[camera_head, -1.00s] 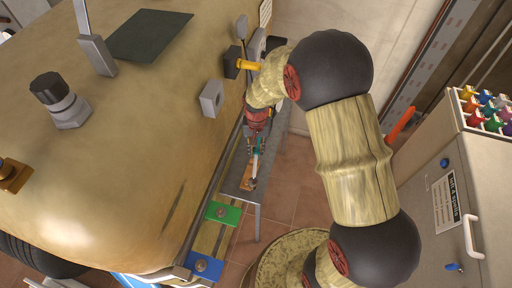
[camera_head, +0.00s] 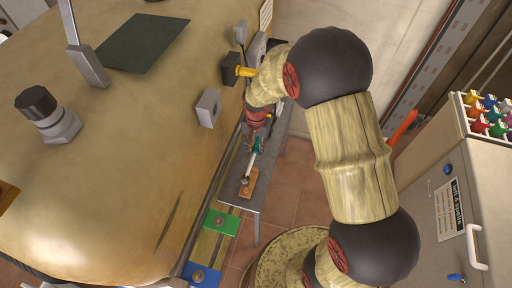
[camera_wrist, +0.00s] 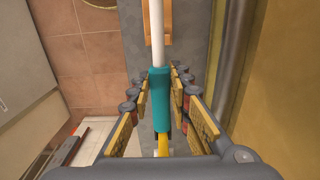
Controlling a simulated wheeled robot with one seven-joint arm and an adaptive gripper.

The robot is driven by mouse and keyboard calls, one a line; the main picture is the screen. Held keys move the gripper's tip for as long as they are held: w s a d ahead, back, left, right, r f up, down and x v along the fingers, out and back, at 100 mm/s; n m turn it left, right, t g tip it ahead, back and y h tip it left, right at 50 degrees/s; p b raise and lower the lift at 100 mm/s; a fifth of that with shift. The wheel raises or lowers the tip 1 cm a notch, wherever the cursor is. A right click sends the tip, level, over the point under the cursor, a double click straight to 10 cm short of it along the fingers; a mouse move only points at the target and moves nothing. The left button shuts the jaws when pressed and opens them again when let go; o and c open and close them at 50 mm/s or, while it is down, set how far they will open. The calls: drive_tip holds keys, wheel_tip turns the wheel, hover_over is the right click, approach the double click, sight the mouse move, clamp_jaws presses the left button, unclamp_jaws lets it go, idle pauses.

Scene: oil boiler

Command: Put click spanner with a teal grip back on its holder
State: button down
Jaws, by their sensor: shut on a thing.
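The click spanner has a teal grip (camera_wrist: 160,90) and a pale metal shaft. In the wrist view my gripper (camera_wrist: 159,78) has its fingers on both sides of the teal grip, and the shaft runs up out of the picture. In the head view my gripper (camera_head: 257,140) is by the boiler's right side, above a grey shelf (camera_head: 238,192). The spanner (camera_head: 252,165) points from it toward the picture's bottom, its head over a small wooden block (camera_head: 249,186) on the shelf. I cannot tell whether the head touches the block.
The tan boiler (camera_head: 120,170) fills the left. Green (camera_head: 221,223) and blue (camera_head: 205,276) plates sit on a rail along its lower edge. A grey cabinet (camera_head: 450,200) with coloured items on top stands right. Tiled floor (camera_head: 290,195) shows between shelf and cabinet.

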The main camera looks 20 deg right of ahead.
drive_tip(key=shift+f+b, duration=1.3)
drive_tip(key=shift+f, duration=1.7)
drive_tip(key=shift+f+b, duration=0.5)
drive_tip(key=shift+f, duration=0.2)
drive_tip(key=c, duration=1.6)
unclamp_jaws()
drive_tip(key=shift+o, duration=0.2)
drive_tip(key=shift+r, duration=0.1)
wheel_tip(320, 180, up, 7)
drive_tip(key=shift+r, duration=0.15)
